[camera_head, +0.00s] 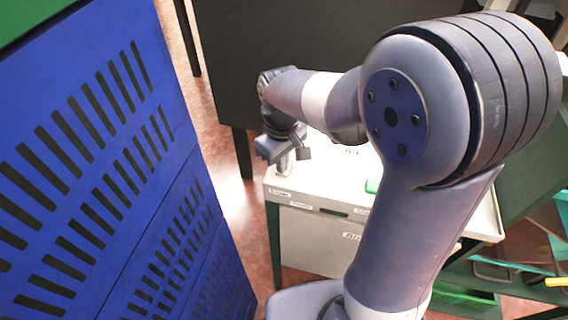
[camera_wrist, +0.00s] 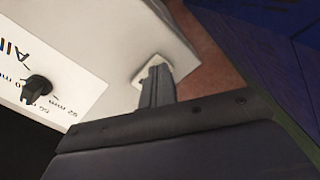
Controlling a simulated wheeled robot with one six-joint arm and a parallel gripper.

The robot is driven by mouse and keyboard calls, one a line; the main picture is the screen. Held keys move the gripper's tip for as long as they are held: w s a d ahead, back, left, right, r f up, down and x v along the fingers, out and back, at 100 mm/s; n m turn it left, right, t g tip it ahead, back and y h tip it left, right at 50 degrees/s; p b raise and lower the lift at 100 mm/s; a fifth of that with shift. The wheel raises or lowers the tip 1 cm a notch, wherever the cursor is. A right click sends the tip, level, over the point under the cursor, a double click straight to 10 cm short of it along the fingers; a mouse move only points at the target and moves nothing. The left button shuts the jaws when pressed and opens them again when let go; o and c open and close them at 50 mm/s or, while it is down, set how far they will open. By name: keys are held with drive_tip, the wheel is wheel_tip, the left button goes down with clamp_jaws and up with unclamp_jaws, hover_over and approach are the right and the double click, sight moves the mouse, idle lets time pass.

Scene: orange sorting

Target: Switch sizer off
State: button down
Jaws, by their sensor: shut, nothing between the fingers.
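The sizer (camera_head: 318,240) is a pale box-shaped machine with small labels along its front edge, in the middle of the head view. Its white panel also fills the upper left of the wrist view (camera_wrist: 95,45), with a black knob (camera_wrist: 37,88) and "mm" markings beside it. My gripper (camera_head: 284,166) is over the sizer's left back corner. In the wrist view my gripper (camera_wrist: 154,72) is shut, with its tips at a small pale square piece near the panel's edge. I cannot tell whether they touch it. No object shows between the fingers.
A tall blue slotted crate stack (camera_head: 95,170) stands close on the left. A dark panel (camera_head: 270,40) rises behind the sizer. A green piece (camera_head: 371,187) lies on the sizer's top. Green crates (camera_head: 465,299) stand low at the right. Reddish floor shows between stack and sizer.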

wheel_tip(320, 180, up, 7)
drive_tip(key=p, duration=0.5)
drive_tip(key=shift+p, duration=0.3)
drive_tip(key=shift+f, duration=0.25)
drive_tip(key=shift+f+b, duration=2.9)
drive_tip(key=shift+f, duration=0.35)
